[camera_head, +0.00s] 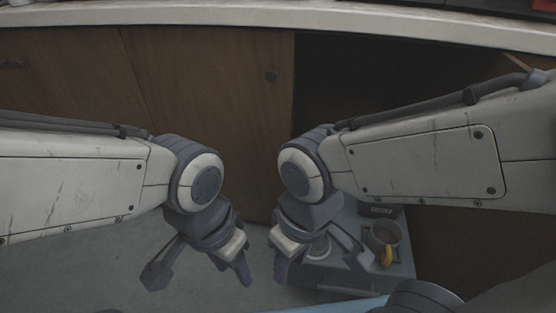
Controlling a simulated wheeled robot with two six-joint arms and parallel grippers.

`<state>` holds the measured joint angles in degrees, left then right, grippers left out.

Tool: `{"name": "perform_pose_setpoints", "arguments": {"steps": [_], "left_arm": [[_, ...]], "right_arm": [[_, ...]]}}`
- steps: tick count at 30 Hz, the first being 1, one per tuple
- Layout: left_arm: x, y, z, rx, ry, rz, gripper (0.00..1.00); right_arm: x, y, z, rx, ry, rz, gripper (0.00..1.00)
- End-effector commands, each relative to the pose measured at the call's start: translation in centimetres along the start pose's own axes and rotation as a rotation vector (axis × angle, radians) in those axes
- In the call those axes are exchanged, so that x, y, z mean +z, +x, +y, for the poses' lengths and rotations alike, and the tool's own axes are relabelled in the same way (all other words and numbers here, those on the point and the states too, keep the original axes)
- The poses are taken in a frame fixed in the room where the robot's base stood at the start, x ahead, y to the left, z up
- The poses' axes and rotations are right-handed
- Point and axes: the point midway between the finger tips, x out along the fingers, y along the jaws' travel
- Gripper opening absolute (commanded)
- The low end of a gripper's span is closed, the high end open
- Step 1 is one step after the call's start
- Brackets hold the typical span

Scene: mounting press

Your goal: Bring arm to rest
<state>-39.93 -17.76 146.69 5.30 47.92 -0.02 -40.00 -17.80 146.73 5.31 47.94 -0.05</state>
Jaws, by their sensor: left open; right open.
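My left gripper (200,277) is open and empty, hanging down over the grey floor in front of the cabinet. My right gripper (325,266) is open and appears empty, pointing down in front of a grey machine or stand (398,269). My two arms come in from the left and right sides, and the grippers hang near each other in the middle of the view, apart from one another.
Wooden cabinet doors (205,90) stand behind the arms, with a dark opening (385,75) to the right. A pale counter edge (270,14) runs along the top. A cup-like part (383,232) with a yellow piece (387,256) is on the grey machine. Grey floor (90,270) is clear at the lower left.

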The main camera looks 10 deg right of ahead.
Motion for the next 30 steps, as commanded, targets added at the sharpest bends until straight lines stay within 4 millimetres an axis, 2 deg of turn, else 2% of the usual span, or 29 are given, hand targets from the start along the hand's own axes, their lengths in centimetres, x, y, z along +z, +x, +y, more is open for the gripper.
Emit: {"name": "perform_pose_setpoints", "arguments": {"steps": [1,5,30], "left_arm": [[-0.1,-1.4,0.1,0.0,0.0,0.0,0.5],[-0.3,-4.8,0.3,0.0,0.0,0.0,0.5],[-1.8,-33.5,2.4,0.0,0.0,0.001,0.5]], "right_arm": [[-0.1,-1.4,-0.1,0.0,0.001,0.001,0.46],[-0.3,-4.8,-0.3,0.0,0.001,0.001,0.46],[-1.8,-33.5,-2.4,0.0,0.002,0.001,0.46]]}}
